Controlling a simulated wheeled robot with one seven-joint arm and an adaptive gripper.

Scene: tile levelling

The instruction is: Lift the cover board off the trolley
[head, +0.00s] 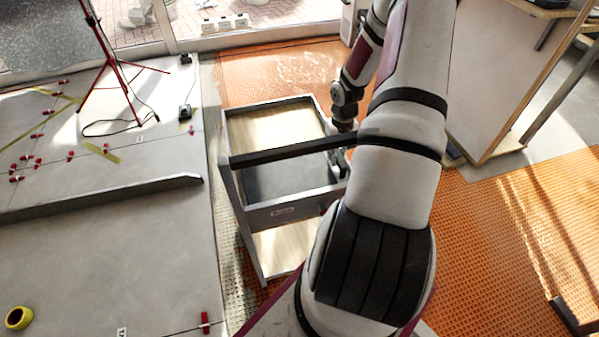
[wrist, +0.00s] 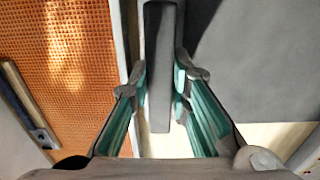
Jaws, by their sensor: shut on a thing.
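The grey trolley (head: 229,185) stands in the middle of the head view, with an open top tray and a lower shelf. The cover board (head: 290,178) appears as a dark flat panel in the near part of the top tray; it also shows in the wrist view (wrist: 245,70). Pale wood shows beyond it. My gripper (wrist: 160,85) is at the trolley's right side, its green-lined fingers on both sides of a narrow dark bar. I take the bar as part of the board; where it joins is hidden. In the head view my arm hides most of the gripper.
A dark rail (head: 290,150) crosses above the tray. A wooden panel and table (head: 500,85) stand to the right. Orange floor (head: 510,240) is mostly free at right.

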